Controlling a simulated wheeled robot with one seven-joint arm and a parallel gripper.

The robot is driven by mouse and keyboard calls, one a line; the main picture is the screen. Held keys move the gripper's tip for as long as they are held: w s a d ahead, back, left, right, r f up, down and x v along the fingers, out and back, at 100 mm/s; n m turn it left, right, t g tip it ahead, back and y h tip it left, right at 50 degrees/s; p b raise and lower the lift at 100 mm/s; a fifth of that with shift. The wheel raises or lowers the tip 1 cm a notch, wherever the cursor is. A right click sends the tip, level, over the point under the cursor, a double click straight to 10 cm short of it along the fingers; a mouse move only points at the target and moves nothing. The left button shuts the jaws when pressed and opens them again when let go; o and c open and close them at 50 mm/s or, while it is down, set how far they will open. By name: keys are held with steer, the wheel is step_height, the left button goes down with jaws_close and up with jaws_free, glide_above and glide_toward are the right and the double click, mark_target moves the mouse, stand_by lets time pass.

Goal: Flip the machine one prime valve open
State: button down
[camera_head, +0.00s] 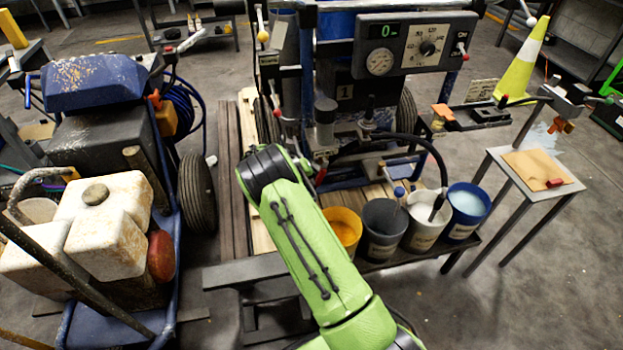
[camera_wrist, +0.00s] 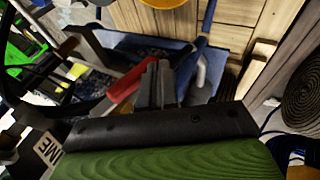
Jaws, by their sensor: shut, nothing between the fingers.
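Machine one (camera_head: 345,92), marked with a "1", stands at the centre back of the head view with a gauge panel on top. In the wrist view a red lever handle (camera_wrist: 124,92) lies just left of my fingertips, near a label (camera_wrist: 50,147) whose visible letters read "ME". I cannot tell whether the fingers touch the lever. My gripper (camera_wrist: 160,85) is shut and empty, its fingers together beside the lever. A small red-tipped handle (camera_head: 320,176) shows right of my green arm in the head view. My gripper cannot be made out there, behind my arm.
Several paint buckets, including a white one (camera_head: 425,222) holding a hose and a blue one (camera_head: 467,210), stand in front of the machine. A worn blue machine (camera_head: 100,82) with stained white tanks is at left. A small side table (camera_head: 515,160) and a cone (camera_head: 525,62) are at right.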

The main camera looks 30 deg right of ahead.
steer(key=shift+s+d+f+b, duration=0.2)
steer(key=shift+d+f+b, duration=0.15)
steer(key=shift+d+f, duration=0.35)
steer(key=shift+d, duration=0.1)
stand_by(0.4)
